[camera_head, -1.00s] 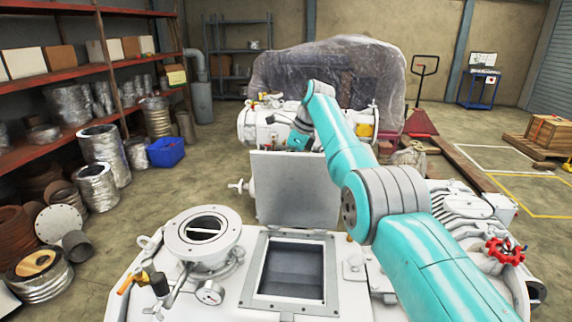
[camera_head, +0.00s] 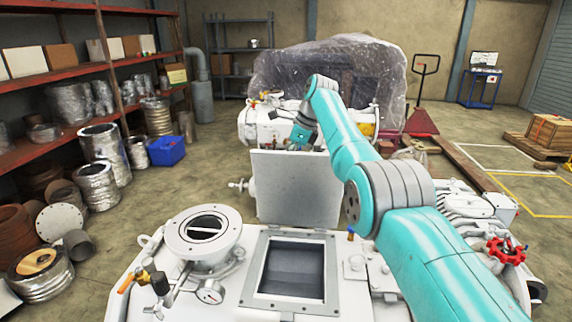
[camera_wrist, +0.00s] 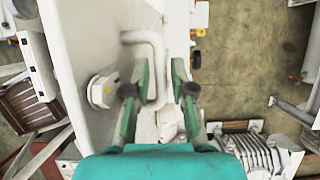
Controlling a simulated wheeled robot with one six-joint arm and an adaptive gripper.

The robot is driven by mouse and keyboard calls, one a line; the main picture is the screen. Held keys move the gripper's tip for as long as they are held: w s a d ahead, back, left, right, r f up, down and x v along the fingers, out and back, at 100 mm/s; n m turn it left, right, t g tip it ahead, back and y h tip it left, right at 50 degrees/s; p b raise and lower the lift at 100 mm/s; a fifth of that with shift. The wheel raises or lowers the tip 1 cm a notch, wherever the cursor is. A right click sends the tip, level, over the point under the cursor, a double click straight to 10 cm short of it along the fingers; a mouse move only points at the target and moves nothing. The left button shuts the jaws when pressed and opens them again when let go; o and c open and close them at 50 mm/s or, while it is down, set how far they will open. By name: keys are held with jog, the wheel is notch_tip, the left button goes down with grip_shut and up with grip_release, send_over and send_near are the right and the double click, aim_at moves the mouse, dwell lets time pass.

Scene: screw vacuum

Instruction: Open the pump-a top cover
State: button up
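The pump-a top cover (camera_head: 295,188) is a flat grey-white plate. In the head view it stands upright behind the rectangular opening (camera_head: 290,270) of the white pump body, which shows a dark inside. My gripper (camera_wrist: 160,90) is at the far side of the cover, near its top edge, and mostly hidden in the head view. In the wrist view its two fingers are spread apart. A bent white handle (camera_wrist: 152,45) on a pale plate runs down between or just beyond them; contact cannot be told.
A round port (camera_head: 203,232), a gauge (camera_head: 210,292) and an orange-handled valve (camera_head: 127,283) sit left of the opening. A red handwheel (camera_head: 505,251) is at the right. Another white machine (camera_head: 262,125) stands behind the cover.

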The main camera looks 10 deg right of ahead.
jog(key=v, duration=0.3)
jog(key=shift+d+r, duration=0.1)
jog(key=shift+r, duration=0.2)
jog(key=shift+d+f, duration=0.1)
jog(key=shift+d, duration=0.4)
jog(key=s+d, duration=0.3)
jog(key=d, duration=0.7)
jog(key=shift+s+d, duration=0.2)
jog(key=shift+s, duration=0.15)
